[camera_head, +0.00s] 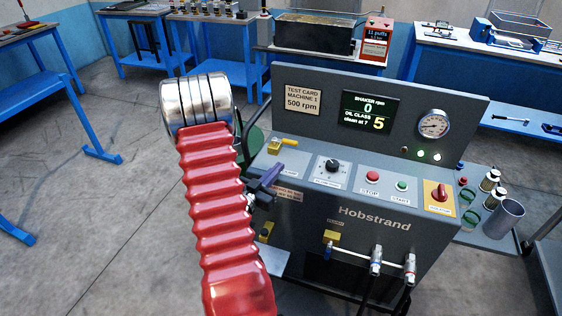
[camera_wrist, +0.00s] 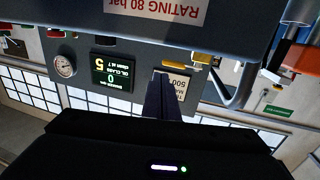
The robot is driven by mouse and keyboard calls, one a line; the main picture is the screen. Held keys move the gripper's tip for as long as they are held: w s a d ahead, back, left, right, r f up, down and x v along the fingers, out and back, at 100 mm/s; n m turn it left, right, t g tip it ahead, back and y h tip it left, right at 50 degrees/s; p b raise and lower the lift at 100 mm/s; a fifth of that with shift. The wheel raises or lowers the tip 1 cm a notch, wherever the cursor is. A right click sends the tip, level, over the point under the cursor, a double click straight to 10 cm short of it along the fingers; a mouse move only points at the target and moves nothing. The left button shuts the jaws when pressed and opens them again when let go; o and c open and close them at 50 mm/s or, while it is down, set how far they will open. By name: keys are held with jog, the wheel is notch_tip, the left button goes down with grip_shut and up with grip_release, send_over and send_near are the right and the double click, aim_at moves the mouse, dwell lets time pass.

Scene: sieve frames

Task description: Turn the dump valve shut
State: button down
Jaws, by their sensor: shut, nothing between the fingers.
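No label I can read names the dump valve, so I cannot tell which handle it is. My gripper (camera_head: 268,178) is at the machine's left front, beside the pinkish label. In the wrist view my dark fingers (camera_wrist: 160,97) are together and empty, below the upside-down "RATING 80 bar" sign (camera_wrist: 157,8). An orange-red part (camera_wrist: 299,57) and silver cylinder (camera_wrist: 299,10) are at right.
The panel has a yellow lever (camera_head: 286,142), a black knob (camera_head: 332,166), red and green buttons (camera_head: 372,177) (camera_head: 402,185) and a red rotary switch (camera_head: 440,192). The display (camera_head: 369,110) reads 0 rpm, oil class 5. Floor (camera_head: 100,230) at left is clear.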

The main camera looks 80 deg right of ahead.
jog(key=v, duration=0.3)
jog(key=shift+s+a, duration=0.25)
jog(key=shift+s, duration=0.05)
dwell(0.5)
